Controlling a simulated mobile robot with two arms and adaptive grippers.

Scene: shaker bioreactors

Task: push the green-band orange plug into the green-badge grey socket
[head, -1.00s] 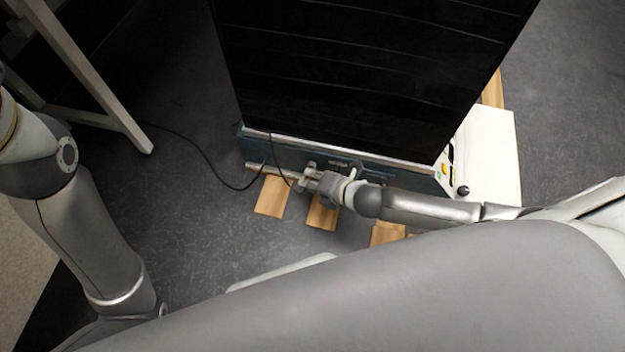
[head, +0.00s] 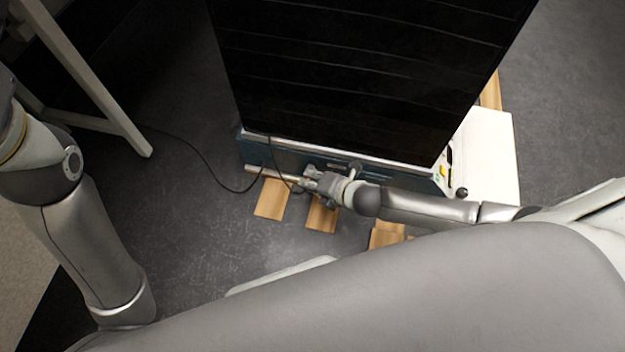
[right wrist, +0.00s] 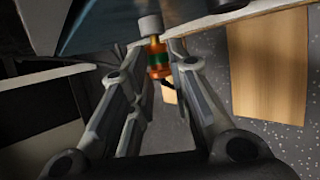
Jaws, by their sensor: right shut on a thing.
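The orange plug (right wrist: 155,70) with its green band shows in the right wrist view, between the fingers of my right gripper (right wrist: 157,66). The gripper is shut on it. A grey cylindrical socket (right wrist: 150,25) sits straight above the plug in the picture, in line with it; the plug's front end meets or nearly meets it. I cannot tell how deep the plug sits. No green badge can be made out. In the head view my right gripper (head: 308,182) is at the lower front of the dark machine; the plug is too small to tell there. My left gripper is out of view.
The large black-fronted machine (head: 365,70) stands on wooden slats (head: 271,199). A dark cable (head: 205,165) runs over the grey floor to its front. A white table frame (head: 95,80) stands at the left. Open floor lies left of the machine.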

